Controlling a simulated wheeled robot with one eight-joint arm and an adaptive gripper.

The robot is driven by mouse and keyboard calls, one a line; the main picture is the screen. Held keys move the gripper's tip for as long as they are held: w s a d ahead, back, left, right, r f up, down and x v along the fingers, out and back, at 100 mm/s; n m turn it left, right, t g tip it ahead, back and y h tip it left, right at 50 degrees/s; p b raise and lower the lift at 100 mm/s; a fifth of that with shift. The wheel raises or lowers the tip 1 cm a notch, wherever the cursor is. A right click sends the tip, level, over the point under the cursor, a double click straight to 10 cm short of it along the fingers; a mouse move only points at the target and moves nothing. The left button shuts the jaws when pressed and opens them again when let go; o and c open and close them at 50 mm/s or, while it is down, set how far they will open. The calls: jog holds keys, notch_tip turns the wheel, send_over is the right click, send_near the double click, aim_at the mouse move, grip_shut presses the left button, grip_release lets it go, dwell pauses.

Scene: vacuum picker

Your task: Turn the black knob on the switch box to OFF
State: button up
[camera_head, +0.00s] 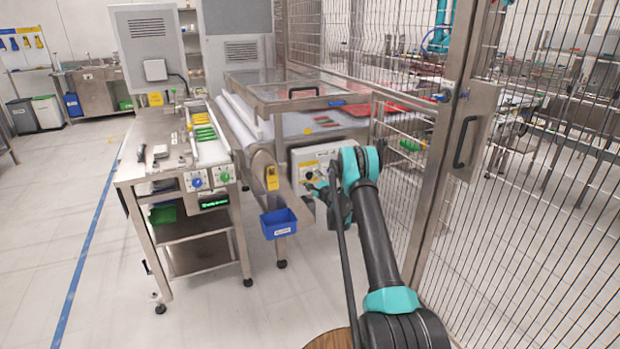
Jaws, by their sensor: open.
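The switch box (301,157) is a pale box on the front of the steel machine, right of the conveyor end. A small dark spot on its face looks like the black knob (309,175); its setting is too small to read. My gripper (312,187) is open, in front of the lower part of the box and close to the knob. I cannot tell whether it touches the knob. My teal and black arm hides the right side of the box.
A blue bin (278,223) hangs below the conveyor end, left of my gripper. A steel bench (150,172) with blue and green knobs stands further left. A wire fence with a steel door post (455,130) is close on the right. The floor at left is clear.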

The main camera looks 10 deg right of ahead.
jog(key=c, duration=1.2)
jog(key=shift+o, duration=0.2)
jog(key=n, duration=0.4)
jog(key=shift+a+f+n, duration=0.1)
jog(key=shift+f+n, duration=0.05)
jog(key=shift+n, duration=0.25)
jog(key=n, duration=0.4)
jog(key=shift+f+n, duration=0.1)
jog(key=shift+n, duration=0.2)
jog(key=n, duration=0.4)
jog(key=shift+f+n, duration=0.15)
jog(key=shift+n, duration=0.15)
jog(key=shift+f+n, duration=0.1)
jog(key=shift+n, duration=1.8)
